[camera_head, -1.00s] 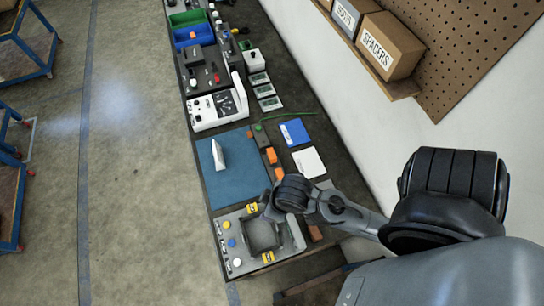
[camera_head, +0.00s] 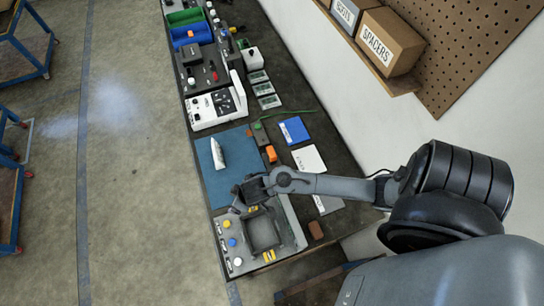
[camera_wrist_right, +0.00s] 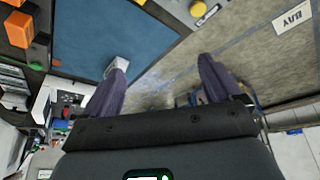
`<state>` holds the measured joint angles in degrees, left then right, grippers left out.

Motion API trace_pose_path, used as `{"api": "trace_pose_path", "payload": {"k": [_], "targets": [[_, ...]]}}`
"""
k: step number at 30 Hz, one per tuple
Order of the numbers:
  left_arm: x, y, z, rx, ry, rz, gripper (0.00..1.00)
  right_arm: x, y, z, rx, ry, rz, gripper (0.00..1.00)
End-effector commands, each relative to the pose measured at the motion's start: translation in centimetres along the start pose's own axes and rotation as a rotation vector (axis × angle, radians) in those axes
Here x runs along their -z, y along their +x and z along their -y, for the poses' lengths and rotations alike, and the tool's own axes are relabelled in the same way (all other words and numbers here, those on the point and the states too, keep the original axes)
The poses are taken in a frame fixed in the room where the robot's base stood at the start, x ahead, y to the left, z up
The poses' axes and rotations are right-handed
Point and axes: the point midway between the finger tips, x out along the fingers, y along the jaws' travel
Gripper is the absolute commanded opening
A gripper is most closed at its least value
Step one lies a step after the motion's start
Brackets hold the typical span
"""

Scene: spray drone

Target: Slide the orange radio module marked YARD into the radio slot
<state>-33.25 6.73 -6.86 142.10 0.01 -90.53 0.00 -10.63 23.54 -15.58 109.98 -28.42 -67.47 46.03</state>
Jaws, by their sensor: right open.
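An orange module (camera_head: 271,154) lies on the bench beside the blue mat's right edge. A grey unit (camera_head: 289,235) with a dark square recess (camera_head: 263,233) and coloured knobs stands at the bench's near end; I cannot tell which opening is the radio slot. My right gripper (camera_head: 236,207) is open and empty, over the mat's near edge beside the unit. Its spread fingers show in the right wrist view (camera_wrist_right: 164,62). My left gripper is out of view.
The blue mat (camera_head: 212,180) carries a white upright piece (camera_head: 218,153). A white device (camera_head: 216,108), a blue booklet (camera_head: 294,130) and a white sheet (camera_head: 309,160) lie farther along the bench. A wall shelf with boxes (camera_head: 390,42) is at the right.

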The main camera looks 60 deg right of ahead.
Motion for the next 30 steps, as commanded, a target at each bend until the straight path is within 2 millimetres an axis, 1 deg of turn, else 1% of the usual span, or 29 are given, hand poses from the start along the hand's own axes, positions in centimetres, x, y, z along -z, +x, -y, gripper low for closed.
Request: {"api": "trace_pose_path", "payload": {"k": [1, 2, 3, 5, 6, 7, 8, 9, 11, 12, 15, 18, 21, 24, 30], "targets": [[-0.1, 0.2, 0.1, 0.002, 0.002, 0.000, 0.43, 0.5, 2.0, -1.8, -0.008, 0.016, 0.011, 0.92], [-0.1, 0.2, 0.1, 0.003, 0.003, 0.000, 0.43, 0.5, 3.1, -2.7, -0.007, 0.037, 0.023, 0.92], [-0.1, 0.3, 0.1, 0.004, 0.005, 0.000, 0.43, 0.5, 4.4, -4.1, -0.006, 0.068, 0.043, 0.92], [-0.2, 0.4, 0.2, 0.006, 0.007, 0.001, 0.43, 0.4, 6.0, -6.6, -0.009, 0.126, 0.078, 0.92], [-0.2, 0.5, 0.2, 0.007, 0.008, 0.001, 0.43, 0.3, 6.8, -8.4, -0.012, 0.170, 0.104, 0.92], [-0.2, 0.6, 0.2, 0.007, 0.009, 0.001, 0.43, 0.1, 7.3, -9.7, -0.016, 0.205, 0.125, 0.92], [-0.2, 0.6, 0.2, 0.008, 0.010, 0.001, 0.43, 0.0, 7.7, -11.1, -0.020, 0.241, 0.145, 0.92], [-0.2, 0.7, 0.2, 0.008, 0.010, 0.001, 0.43, -0.3, 8.0, -12.9, -0.028, 0.290, 0.173, 0.92], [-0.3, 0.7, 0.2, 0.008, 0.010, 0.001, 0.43, -0.7, 8.2, -15.4, -0.042, 0.366, 0.213, 0.92], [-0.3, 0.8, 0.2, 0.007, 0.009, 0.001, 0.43, -0.9, 8.2, -17.1, -0.052, 0.416, 0.237, 0.92], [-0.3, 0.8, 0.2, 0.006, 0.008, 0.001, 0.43, -1.5, 7.8, -20.6, -0.076, 0.535, 0.291, 0.92], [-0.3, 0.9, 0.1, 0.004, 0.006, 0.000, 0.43, -2.1, 7.1, -23.4, -0.099, 0.638, 0.334, 0.92], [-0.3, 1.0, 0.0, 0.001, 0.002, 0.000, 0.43, -2.5, 6.4, -25.3, -0.116, 0.719, 0.363, 0.92], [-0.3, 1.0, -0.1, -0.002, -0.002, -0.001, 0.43, -2.8, 5.9, -26.6, -0.128, 0.773, 0.384, 0.92], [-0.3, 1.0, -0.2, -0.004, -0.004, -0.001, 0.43, -3.1, 5.5, -27.4, -0.136, 0.816, 0.399, 0.92]]}}
